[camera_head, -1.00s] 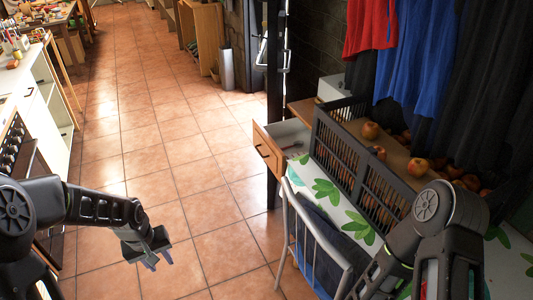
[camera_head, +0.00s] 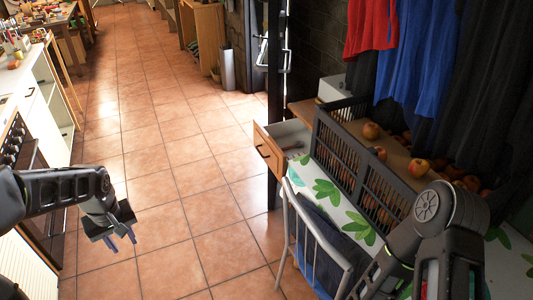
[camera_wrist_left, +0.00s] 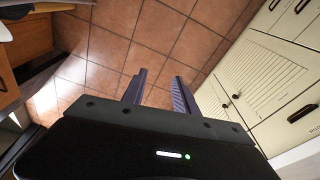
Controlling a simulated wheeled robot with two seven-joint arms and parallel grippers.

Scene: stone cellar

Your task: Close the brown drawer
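The brown drawer (camera_head: 267,151) is pulled open from a small cabinet in the middle of the head view. Its wooden front has a dark handle and faces left. Something small lies inside it. My left gripper (camera_head: 121,243) is over the tiled floor at the left, well away from the drawer. In the left wrist view its two fingers (camera_wrist_left: 159,88) are apart with nothing between them. My right arm (camera_head: 440,235) shows at the lower right, and its gripper is out of view.
A chair (camera_head: 318,245) stands in front of a leaf-patterned table (camera_head: 328,190). A dark crate (camera_head: 347,155) and several apples (camera_head: 370,130) are beside the drawer. A dark post (camera_head: 274,95) rises behind the drawer. White cabinets (camera_head: 40,100) line the left. The floor between is clear.

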